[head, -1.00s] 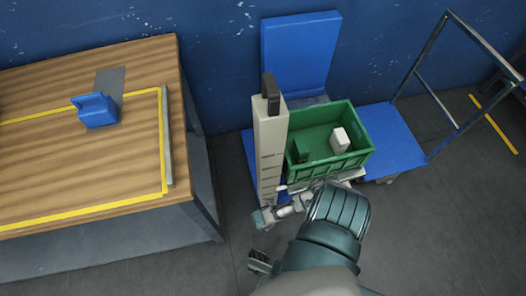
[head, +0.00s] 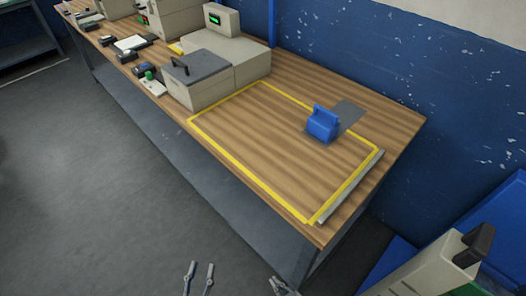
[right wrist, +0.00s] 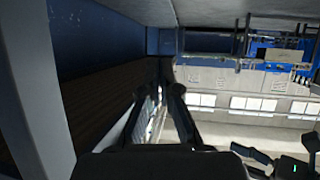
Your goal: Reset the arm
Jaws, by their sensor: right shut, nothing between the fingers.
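My left gripper (head: 199,268) shows at the bottom edge of the head view, in front of the table. Its two fingers stand apart with nothing between them. Only a small part of my right gripper (head: 282,287) shows at the bottom edge, to the right of the left one. In the right wrist view, the fingers of my right gripper (right wrist: 160,92) point away from the camera and hold nothing. Most of both arms is out of view.
A wooden table (head: 270,135) with a yellow taped area carries a blue handled object (head: 322,124) and a grey-lidded box (head: 197,80). More devices stand at its far left end. A beige column (head: 425,268) stands at the lower right. The floor (head: 90,200) at left is clear.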

